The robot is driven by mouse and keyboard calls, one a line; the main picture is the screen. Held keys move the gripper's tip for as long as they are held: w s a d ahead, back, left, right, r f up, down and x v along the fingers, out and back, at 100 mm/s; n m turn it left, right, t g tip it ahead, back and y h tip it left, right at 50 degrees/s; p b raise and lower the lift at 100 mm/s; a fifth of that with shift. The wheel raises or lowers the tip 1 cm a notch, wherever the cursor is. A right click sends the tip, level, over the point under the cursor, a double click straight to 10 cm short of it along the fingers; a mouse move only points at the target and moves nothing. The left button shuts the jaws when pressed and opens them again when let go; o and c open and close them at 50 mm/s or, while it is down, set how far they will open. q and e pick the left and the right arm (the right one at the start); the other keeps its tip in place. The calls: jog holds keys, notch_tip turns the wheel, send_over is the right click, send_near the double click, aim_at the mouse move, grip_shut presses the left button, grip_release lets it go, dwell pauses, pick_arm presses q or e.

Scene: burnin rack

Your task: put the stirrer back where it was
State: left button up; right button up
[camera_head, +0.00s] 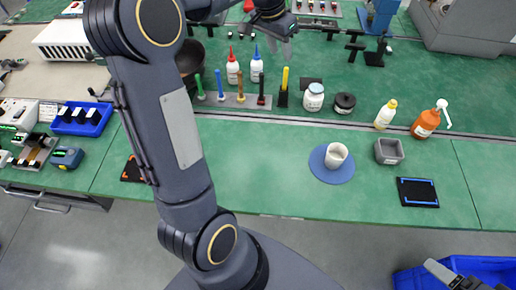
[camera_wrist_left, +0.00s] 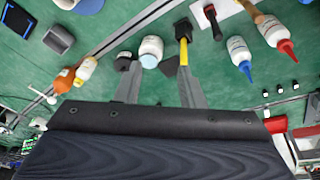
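A yellow-handled tool (camera_head: 285,80) stands upright in a small black holder (camera_head: 282,99) behind the middle of the bench; it may be the stirrer, but I cannot be sure. The tool (camera_wrist_left: 183,52) and holder (camera_wrist_left: 182,29) also show in the left wrist view. My left gripper (camera_head: 281,44) is above the far part of the bench. In the left wrist view its fingers (camera_wrist_left: 159,75) are apart with nothing held between them, the right one overlapping the yellow tool's line of sight. Part of my right gripper (camera_head: 440,270) shows at the bottom right; its finger state is unclear.
A white beaker (camera_head: 337,156) sits on a round blue mat (camera_head: 320,172). A rack (camera_head: 225,100) of coloured handles and capped bottles (camera_head: 233,72) stand left of the tool. A white jar (camera_head: 313,101) and black tin (camera_head: 345,103) stand right. The front middle bench is mostly clear.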

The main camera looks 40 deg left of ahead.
pick_arm(q)
jog(key=s+d+r+n+t+h, duration=0.1)
jog(key=s+d, duration=0.3)
jog(key=s, duration=0.4)
jog(key=s+d+r+n+t, duration=0.1)
jog(key=s+d, duration=0.3)
jog(key=s, duration=0.5)
jog(key=s+d+f+n+h, duration=0.1)
jog(key=s+d+f, duration=0.5)
jog(key=s, duration=0.5)
jog(key=shift+f+t, duration=0.4)
jog(key=shift+f, duration=0.1)
